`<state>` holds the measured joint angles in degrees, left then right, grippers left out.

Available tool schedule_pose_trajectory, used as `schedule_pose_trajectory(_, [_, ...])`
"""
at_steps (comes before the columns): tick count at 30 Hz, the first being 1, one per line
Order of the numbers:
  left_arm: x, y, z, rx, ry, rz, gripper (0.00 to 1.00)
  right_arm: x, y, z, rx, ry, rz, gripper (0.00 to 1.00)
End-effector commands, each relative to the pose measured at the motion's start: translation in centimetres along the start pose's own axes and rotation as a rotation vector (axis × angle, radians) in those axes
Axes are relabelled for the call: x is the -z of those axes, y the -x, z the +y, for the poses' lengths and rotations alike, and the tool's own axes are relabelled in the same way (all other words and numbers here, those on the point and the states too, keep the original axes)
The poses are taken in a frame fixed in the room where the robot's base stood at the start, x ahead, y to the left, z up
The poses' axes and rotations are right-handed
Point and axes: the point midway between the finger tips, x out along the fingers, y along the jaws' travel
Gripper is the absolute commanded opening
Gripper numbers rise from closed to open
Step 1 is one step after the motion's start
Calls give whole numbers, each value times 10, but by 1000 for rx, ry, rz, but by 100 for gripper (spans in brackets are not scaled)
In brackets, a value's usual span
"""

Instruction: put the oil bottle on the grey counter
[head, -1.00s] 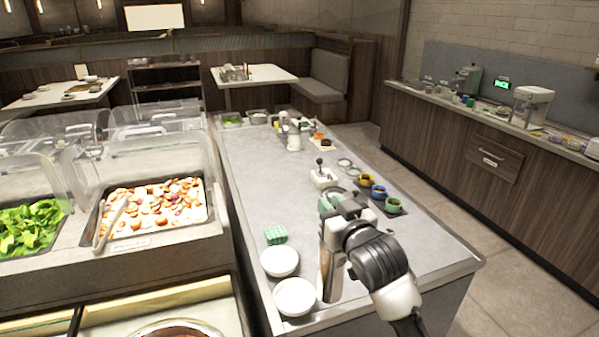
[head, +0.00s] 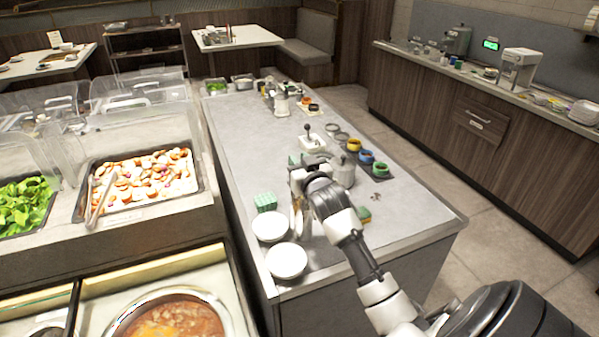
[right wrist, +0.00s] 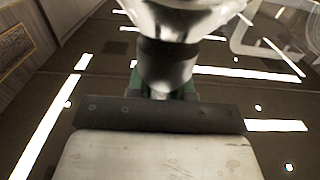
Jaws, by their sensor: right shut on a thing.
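My right gripper (head: 298,172) is over the near half of the grey counter (head: 412,208). It is shut on what looks like the oil bottle (head: 298,217), a slim, pale brownish thing hanging below the hand. In the right wrist view a shiny, rounded body with a dark band (right wrist: 168,58) sits between green-edged fingertips, close to the camera. The hand hides much of the bottle, and I cannot tell whether its base touches the counter. My left gripper is not in view.
Two white bowls (head: 286,261) and a green block (head: 265,202) are left of the hand. A silver pot (head: 343,171) and coloured cups (head: 366,157) stand to its right. The counter's near right part is mostly bare. Food trays (head: 140,183) line the left.

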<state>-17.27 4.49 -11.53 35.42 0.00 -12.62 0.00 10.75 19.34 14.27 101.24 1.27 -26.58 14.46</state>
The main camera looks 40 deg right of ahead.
Motion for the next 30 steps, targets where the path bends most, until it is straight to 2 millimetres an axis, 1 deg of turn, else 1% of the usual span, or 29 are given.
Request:
schedule_pose_trajectory(3, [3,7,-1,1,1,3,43,-18,1,0,0,-2,-7,0])
schedule_pose_trajectory(7, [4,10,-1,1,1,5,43,-32,1,0,0,-2,-4,0])
schedule_pose_trajectory(19, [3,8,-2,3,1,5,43,-38,1,0,1,-1,-1,0])
schedule_pose_trajectory(20, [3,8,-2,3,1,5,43,-38,1,0,0,-1,-3,26])
schedule_pose_trajectory(24, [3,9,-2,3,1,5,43,-38,1,0,0,0,-3,47])
schedule_pose_trajectory(30, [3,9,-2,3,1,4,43,-38,1,0,0,0,-3,47])
